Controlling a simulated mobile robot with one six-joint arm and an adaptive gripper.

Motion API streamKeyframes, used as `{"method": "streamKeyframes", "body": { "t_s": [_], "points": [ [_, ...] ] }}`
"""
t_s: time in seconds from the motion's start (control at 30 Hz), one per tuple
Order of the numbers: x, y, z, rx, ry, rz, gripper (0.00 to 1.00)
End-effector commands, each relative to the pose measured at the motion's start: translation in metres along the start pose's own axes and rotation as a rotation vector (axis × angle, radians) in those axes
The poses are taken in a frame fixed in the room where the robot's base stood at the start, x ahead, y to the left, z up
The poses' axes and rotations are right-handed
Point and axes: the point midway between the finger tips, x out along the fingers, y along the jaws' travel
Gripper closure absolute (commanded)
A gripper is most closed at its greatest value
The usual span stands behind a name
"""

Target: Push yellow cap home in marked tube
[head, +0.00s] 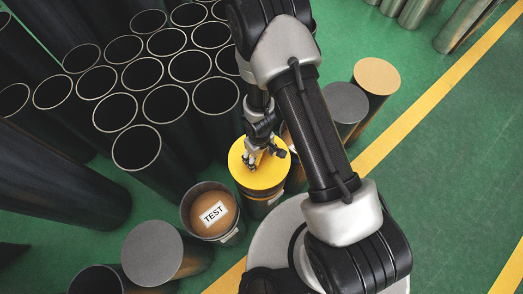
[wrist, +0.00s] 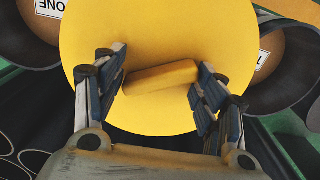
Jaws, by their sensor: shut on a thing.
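The yellow cap (head: 246,173) is a round disc at the top of a dark tube (head: 272,207), which carries a partly hidden white label. In the wrist view the yellow cap (wrist: 150,30) fills the middle, with a raised yellow bar (wrist: 160,77) across it. My gripper (head: 264,158) is over the cap; in the wrist view my gripper (wrist: 160,82) has one finger at each end of the bar, shut on it. The cap's yellow side shows above the tube; I cannot tell how deep it sits. The tube's marking is not readable.
A tube with a brown inner face labelled TEST (head: 228,200) stands left of the cap. A grey-topped cylinder (head: 152,253) is nearer. Several open black tubes (head: 166,103) crowd the left. Grey (head: 344,103) and tan-topped (head: 377,76) cylinders stand right.

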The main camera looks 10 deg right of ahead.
Motion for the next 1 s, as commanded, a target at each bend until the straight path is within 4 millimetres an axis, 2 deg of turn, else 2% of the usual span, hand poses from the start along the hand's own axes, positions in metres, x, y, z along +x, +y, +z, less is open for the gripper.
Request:
{"method": "streamKeyframes", "body": {
  "t_s": [0.43, 0.67, 1.0],
  "points": [
    [-0.001, 0.000, 0.001, 0.006, 0.000, -0.001, 0.63],
    [0.014, 0.000, 0.000, 0.006, 0.000, -0.001, 0.63],
    [0.047, 0.000, 0.000, 0.006, 0.000, -0.001, 0.63]
  ]
}}
